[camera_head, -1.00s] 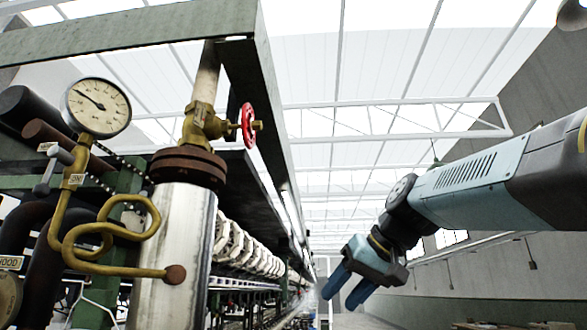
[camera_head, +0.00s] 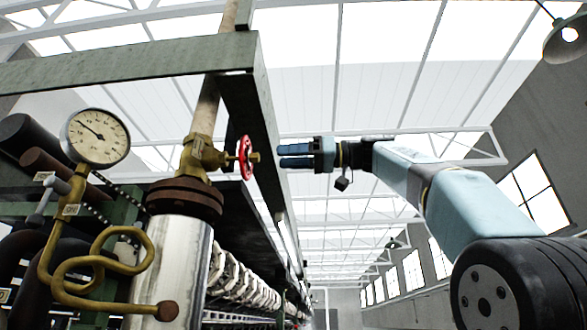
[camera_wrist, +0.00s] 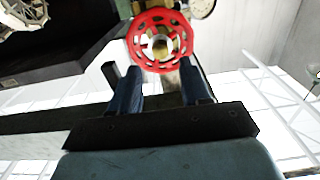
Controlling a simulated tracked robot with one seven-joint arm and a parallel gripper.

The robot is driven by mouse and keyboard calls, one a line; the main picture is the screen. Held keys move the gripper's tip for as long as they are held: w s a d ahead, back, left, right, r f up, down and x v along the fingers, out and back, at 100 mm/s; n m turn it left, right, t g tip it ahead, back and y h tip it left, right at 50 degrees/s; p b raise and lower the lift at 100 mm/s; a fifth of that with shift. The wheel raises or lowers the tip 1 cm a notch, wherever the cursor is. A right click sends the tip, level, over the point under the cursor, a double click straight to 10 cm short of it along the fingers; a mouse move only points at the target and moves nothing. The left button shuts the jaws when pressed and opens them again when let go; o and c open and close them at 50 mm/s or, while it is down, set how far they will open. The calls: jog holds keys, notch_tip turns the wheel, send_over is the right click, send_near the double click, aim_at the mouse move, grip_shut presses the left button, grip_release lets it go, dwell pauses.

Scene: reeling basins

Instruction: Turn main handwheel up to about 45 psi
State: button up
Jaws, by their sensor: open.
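The red handwheel (camera_head: 245,158) sits on the brass valve (camera_head: 200,156) on the upright pipe, and its face shows in the wrist view (camera_wrist: 160,40). My gripper (camera_head: 279,156) is level with the wheel, to its right, with blue fingers pointing at it. In the wrist view the fingers (camera_wrist: 165,82) are apart and empty, with the wheel beyond their tips; a gap shows between them in the head view. The round white pressure gauge (camera_head: 96,138) is at the left, its needle pointing to the upper left. Its numbers are too small to read.
A green steel beam (camera_head: 130,80) runs above the valve, and its post stands just behind the wheel. A brass coiled tube (camera_head: 105,250) and rusty flange (camera_head: 185,198) are below. Open room lies right of the wheel, around my arm.

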aim_at(259, 159)
jog(key=shift+w+a, duration=0.25)
jog(key=shift+a, duration=1.45)
jog(key=shift+w+a, duration=0.2)
jog(key=shift+a, duration=1.45)
grip_shut()
jog(key=n, duration=1.4)
jog(key=shift+w+f, duration=0.1)
jog(key=shift+n, duration=1.7)
